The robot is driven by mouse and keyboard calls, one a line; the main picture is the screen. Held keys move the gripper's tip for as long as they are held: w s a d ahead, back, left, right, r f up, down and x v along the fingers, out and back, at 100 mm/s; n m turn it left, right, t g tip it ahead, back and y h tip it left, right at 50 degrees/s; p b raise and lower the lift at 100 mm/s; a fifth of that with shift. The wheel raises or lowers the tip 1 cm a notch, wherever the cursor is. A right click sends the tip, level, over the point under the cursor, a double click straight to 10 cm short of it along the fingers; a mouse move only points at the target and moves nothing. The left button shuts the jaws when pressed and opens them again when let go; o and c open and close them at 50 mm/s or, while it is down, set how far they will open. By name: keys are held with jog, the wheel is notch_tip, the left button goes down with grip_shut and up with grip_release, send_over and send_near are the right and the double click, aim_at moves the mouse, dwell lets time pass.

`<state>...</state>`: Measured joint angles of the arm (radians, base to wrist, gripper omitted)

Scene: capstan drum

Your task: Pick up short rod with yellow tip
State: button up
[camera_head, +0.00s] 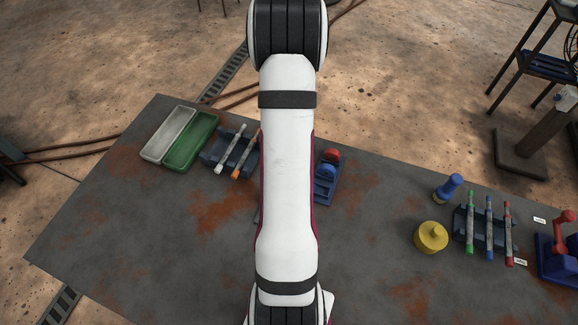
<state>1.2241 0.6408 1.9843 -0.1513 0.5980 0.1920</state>
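I see no rod with a clearly yellow tip. A dark blue rack (208,160) left of my arm holds a white-tipped rod (229,151) and an orange-tipped rod (243,160). My arm hides what lies just right of them. A second dark blue rack (460,228) at the right holds rods with a green tip (470,223), a blue tip (489,228) and a red tip (508,233). My arm runs down the middle of the view. My gripper is not in view.
A grey tray (147,153) and a green tray (175,160) lie at the table's (120,220) far left. A red-and-blue device (327,175) stands beside my arm. A yellow knobbed weight (431,238), blue cylinder (448,189) and red-handled lever (563,240) are right. The front left is clear.

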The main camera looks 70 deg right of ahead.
grip_shut()
dwell(1.1)
